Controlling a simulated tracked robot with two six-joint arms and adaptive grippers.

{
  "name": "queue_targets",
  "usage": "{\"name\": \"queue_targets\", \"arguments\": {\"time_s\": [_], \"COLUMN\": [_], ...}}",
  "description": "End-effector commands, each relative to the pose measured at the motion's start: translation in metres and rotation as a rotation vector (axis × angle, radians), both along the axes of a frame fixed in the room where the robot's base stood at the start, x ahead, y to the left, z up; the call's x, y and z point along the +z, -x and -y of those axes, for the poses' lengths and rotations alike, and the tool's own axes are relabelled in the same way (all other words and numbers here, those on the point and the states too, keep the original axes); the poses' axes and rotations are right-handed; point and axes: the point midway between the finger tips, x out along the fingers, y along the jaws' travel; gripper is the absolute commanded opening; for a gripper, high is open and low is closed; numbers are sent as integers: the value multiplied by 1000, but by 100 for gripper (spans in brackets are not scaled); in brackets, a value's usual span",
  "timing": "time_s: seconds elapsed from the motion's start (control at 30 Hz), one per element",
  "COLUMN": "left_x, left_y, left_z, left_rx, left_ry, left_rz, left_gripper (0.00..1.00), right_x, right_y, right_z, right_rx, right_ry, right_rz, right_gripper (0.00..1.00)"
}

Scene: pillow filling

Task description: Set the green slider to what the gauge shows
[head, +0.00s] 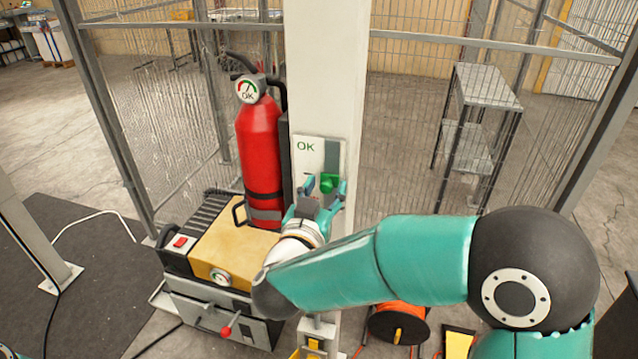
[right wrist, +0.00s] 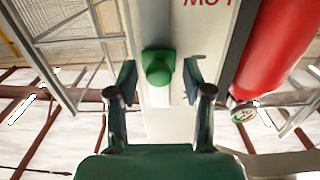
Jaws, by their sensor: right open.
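The green slider (head: 328,183) is a knob on a pale panel (head: 308,165) fixed to the white post. A grey slot runs above the knob, and green "OK" stands at the panel's upper left. My right gripper (head: 322,190) is open at the knob. In the right wrist view the green slider (right wrist: 158,68) shows between the two spread fingers (right wrist: 159,75), with gaps on both sides; I cannot tell how deep it sits between them. The gauge (head: 247,90) on the red extinguisher has a white dial with red and green marks and "OK"; its needle is too small to read surely.
The red fire extinguisher (head: 260,150) stands just left of the post (head: 325,60). A yellow-topped machine (head: 225,250) with its own small dial is below it. Mesh fencing stands behind. An orange cable reel (head: 398,320) lies below my right arm.

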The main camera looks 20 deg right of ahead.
Motion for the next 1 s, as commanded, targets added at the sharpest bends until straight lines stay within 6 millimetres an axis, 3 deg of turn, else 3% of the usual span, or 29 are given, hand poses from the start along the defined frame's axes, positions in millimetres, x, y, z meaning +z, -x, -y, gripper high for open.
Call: {"name": "queue_targets", "arguments": {"time_s": [0.43, 0.73, 1.0], "left_x": [2, 2, 5], "left_y": [0, 0, 0], "left_z": [0, 0, 0], "left_rx": [0, 0, 0], "left_ry": [0, 0, 0], "left_rz": [0, 0, 0], "left_gripper": [0, 0, 0], "right_x": [-1, 0, 4], "right_y": [-10, -10, -10], "right_z": [6, 5, 5], "right_rx": [1, 3, 5], "right_ry": [0, 0, 0], "right_rz": [0, 0, 1], "right_gripper": [50, 2, 0]}}
